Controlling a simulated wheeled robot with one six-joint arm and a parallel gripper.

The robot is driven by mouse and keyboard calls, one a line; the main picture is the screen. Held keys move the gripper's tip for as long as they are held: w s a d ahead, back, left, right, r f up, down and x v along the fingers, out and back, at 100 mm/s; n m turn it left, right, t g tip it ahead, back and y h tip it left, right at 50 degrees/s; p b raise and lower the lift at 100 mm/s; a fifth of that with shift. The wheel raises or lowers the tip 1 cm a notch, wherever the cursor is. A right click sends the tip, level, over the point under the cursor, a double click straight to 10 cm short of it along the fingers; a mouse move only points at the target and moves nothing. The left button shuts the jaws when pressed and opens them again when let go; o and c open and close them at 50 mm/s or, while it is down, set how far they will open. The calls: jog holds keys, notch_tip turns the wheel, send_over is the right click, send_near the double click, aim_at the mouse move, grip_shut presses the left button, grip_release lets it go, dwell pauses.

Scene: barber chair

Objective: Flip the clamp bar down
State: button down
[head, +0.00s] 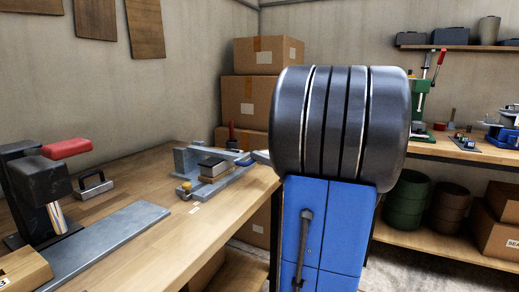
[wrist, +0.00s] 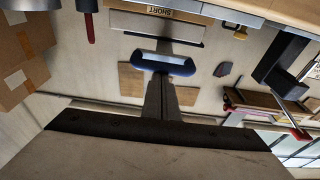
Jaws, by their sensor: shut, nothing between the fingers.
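A grey metal clamp fixture (head: 222,186) sits on the workbench near its far right edge, with a dark block and a wood piece in it. A blue-ended part (head: 245,160) shows at its right side. In the wrist view, a blue-rimmed bar (wrist: 165,60) lies across the tips of my gripper (wrist: 163,80), which I take for the clamp bar. My gripper's fingers are together and empty. They are close to the bar; I cannot tell if they touch it. In the head view the gripper is mostly hidden.
The wooden workbench (head: 120,188) also carries a dark press with a red handle (head: 67,148) at left and a small handled block (head: 93,185). Cardboard boxes (head: 266,57) stand behind. A second bench with tools is at right. The bench front beside the fixture is clear.

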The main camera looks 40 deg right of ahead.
jog(key=shift+f, duration=1.25)
jog(key=shift+r, duration=0.45)
notch_tip(320, 180, up, 5)
jog(key=s, duration=0.1)
jog(key=s+d+f, duration=0.3)
jog(key=s+f, duration=0.1)
jog(key=s, duration=0.4)
jog(key=shift+f, duration=0.35)
jog(key=shift+d, duration=0.1)
